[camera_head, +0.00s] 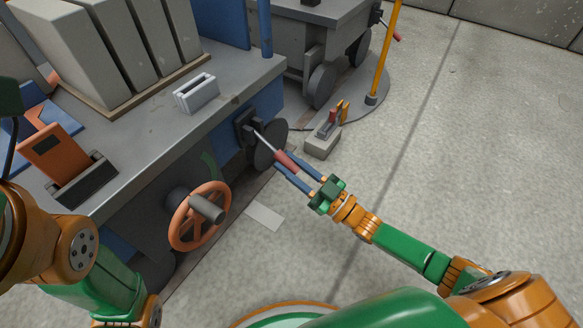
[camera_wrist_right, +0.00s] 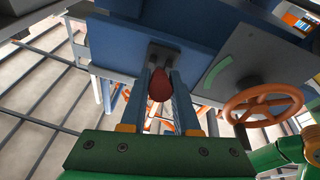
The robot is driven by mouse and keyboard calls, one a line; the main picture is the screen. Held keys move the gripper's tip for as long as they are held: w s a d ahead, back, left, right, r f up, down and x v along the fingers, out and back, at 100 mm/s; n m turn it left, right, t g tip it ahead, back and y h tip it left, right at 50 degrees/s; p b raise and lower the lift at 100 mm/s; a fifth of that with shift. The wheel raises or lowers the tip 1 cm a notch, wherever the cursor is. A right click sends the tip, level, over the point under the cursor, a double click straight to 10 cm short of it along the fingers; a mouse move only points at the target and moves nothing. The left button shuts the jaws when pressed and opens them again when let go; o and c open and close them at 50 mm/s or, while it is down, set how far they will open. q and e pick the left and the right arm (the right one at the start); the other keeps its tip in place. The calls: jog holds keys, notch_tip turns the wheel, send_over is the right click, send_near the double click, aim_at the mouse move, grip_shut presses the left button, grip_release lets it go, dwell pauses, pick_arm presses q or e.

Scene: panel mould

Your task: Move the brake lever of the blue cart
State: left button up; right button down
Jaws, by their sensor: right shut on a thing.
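The brake lever (camera_head: 265,141) is a thin metal rod with a red grip, set on a dark bracket at the end of the blue cart (camera_head: 262,100). It slopes down to the right, towards me. My right gripper (camera_head: 290,166) has its two blue fingers on either side of the red grip and is shut on it. In the right wrist view the rounded red grip (camera_wrist_right: 160,85) sits between the fingers, below the dark bracket. The rod is mostly hidden there.
An orange handwheel (camera_head: 199,215) sticks out from the cart's near side, left of the lever. A small grey block with levers (camera_head: 322,140) stands on the floor close behind the right gripper. A yellow pole (camera_head: 385,50) rises farther back. The floor to the right is clear.

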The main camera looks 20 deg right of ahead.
dwell(0.3)
jog(key=c, duration=0.6)
grip_release()
jog(key=shift+w, duration=0.1)
jog(key=shift+c, duration=0.2)
jog(key=p+v, duration=0.2)
jog(key=v, duration=0.5)
